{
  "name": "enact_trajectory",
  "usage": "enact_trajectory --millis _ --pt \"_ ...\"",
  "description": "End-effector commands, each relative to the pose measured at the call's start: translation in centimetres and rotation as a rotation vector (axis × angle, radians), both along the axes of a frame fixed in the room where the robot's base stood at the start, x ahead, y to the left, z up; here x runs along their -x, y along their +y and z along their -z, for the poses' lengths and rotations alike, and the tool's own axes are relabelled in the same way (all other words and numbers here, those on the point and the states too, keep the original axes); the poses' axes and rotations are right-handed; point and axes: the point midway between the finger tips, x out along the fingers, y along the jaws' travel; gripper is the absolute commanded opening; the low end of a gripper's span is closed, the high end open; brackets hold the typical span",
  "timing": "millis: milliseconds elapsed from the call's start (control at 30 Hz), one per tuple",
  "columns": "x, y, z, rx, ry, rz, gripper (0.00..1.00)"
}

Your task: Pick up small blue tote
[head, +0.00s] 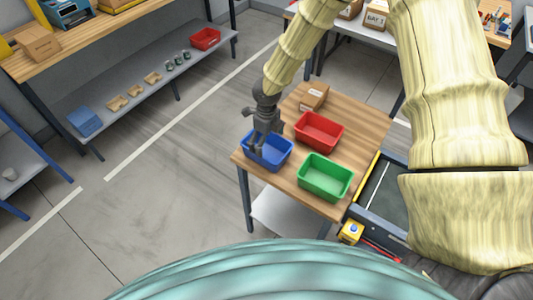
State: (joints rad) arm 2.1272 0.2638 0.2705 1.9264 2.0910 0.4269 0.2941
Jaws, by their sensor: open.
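The small blue tote (276,161) sits upright on the left side of a small wooden table (287,180). It is open at the top and looks empty. My gripper (256,153) is open and points down at the tote's far left part. It covers some of the rim and inside. I cannot tell from this view whether the fingers touch the tote or straddle its wall.
A red tote (319,132) and a green tote (325,177) stand to the right on the same table. A cardboard box (314,95) lies at its back. A low grey shelf (140,98) with small items stands left. The floor (150,185) left of the table is clear.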

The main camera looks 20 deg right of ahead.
Motion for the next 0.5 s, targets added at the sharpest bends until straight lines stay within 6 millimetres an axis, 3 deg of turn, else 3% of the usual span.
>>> enact_trajectory --millis 300,500 --pt "0.0 0.0 4.0 0.001 0.0 -0.001 1.0" --pt "0.0 -0.1 4.7 0.001 -0.001 0.0 1.0"
